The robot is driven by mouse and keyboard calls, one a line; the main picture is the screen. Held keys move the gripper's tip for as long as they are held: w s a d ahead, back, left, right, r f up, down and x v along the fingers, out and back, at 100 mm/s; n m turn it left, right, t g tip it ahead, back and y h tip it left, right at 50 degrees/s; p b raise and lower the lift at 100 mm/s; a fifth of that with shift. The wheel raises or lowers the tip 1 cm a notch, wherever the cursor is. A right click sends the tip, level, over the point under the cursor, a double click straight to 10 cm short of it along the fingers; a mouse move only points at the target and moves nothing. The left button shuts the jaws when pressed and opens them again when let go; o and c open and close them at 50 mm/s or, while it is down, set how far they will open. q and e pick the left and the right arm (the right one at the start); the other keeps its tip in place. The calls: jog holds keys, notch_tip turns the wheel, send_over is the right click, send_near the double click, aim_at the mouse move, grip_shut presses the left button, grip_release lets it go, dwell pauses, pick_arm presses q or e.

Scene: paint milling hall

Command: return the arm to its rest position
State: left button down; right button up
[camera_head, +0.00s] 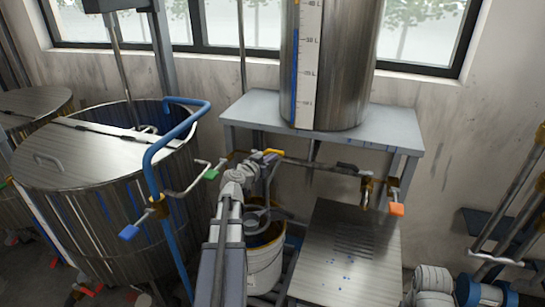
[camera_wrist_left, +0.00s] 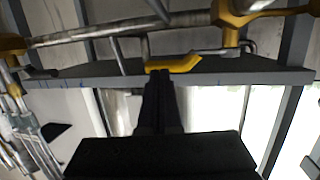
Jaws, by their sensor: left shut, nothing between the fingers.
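My left arm comes in from the bottom of the head view. Its gripper (camera_head: 258,163) is beside the yellow valve handle (camera_head: 273,153) on the pipe below the grey stand. In the left wrist view the dark fingers (camera_wrist_left: 160,78) are together with nothing between them. Their tips are just short of the yellow handle (camera_wrist_left: 175,64) and overlap its lower edge in the picture; I cannot tell whether they touch. My right gripper is not in view.
A steel tank (camera_head: 330,70) stands on the grey stand (camera_head: 390,128). A white bucket (camera_head: 265,268) is below the pipe, right of my forearm. A lidded vat (camera_head: 90,165) and a blue pipe (camera_head: 160,165) are left. A ribbed metal plate (camera_head: 345,262) is right.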

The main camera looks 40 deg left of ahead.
pick_arm(q)
jog(key=p+v, duration=0.1)
jog(key=v, duration=0.5)
jog(key=shift+s, duration=0.3)
jog(key=w+d+f+m+g+h, duration=0.1)
jog(key=d+f+g+h, duration=0.15)
jog(key=d, duration=0.65)
jog(key=d+f+m+g+h, duration=0.2)
jog(key=d+f, duration=0.2)
jog(key=d, duration=0.6)
jog(key=w+d+f+m+g+h, duration=0.1)
jog(key=d+f+g+h, duration=0.2)
jog(key=d, duration=0.6)
jog(key=s+d+f+g+y, duration=0.3)
jog(key=s+d+f+g, duration=0.1)
jog(key=s+d, duration=0.4)
jog(key=s+d+f+m+g+y, duration=0.1)
jog(key=s+d+f+g+y, duration=0.3)
jog(key=s+d, duration=0.5)
jog(key=shift+s, duration=0.2)
jog(key=shift+r+g, duration=0.1)
jog(key=shift+g, duration=0.15)
